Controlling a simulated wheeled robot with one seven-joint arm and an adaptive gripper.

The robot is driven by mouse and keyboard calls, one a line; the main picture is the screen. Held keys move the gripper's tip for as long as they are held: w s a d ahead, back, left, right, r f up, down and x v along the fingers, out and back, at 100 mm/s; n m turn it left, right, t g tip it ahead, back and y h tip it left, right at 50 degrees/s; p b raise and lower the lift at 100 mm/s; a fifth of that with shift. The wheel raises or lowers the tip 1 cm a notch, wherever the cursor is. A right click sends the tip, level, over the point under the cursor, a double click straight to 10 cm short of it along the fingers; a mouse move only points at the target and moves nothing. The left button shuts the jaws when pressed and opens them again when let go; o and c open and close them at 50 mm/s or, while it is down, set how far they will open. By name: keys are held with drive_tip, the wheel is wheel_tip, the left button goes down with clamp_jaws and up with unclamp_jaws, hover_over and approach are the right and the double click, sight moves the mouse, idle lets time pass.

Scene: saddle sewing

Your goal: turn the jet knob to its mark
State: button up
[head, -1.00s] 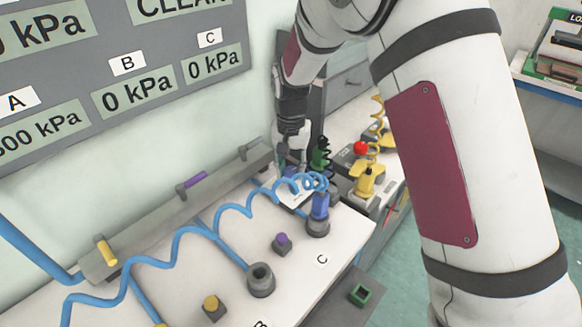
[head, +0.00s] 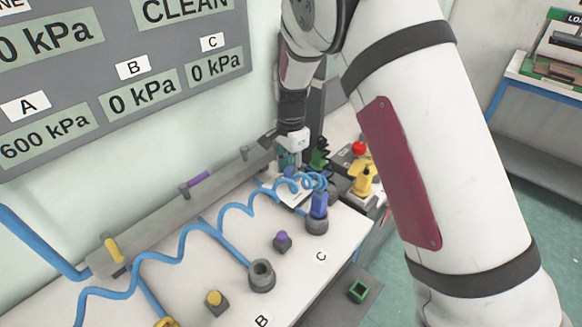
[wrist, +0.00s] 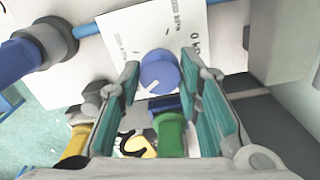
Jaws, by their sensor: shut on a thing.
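The jet knob (wrist: 160,72) is round and blue with a white pointer line, which points to the lower left in the wrist view. It sits on a white dial card (wrist: 125,30) with tick marks and "0 kPa" print. My gripper (wrist: 161,68) has its teal finger pads on either side of the knob, and it is shut on it. In the head view my gripper (head: 291,160) points down at the far end of the bench, and the card (head: 290,193) shows beside it. The knob cannot be made out there, behind the gripper and blue coil. The mark cannot be told.
A blue coiled hose (head: 235,210) runs along the bench to a blue plug (head: 319,205) near my gripper. Green (head: 319,157) and yellow (head: 363,180) connectors stand behind. The wall panel (head: 120,70) reads A 600 kPa, B 0 kPa, C 0 kPa.

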sight(291, 170)
idle(0.3)
drive_tip(key=o, duration=1.1)
drive_tip(key=shift+o, duration=0.2)
drive_tip(key=shift+r, duration=0.1)
wheel_tip(291, 170, up, 12)
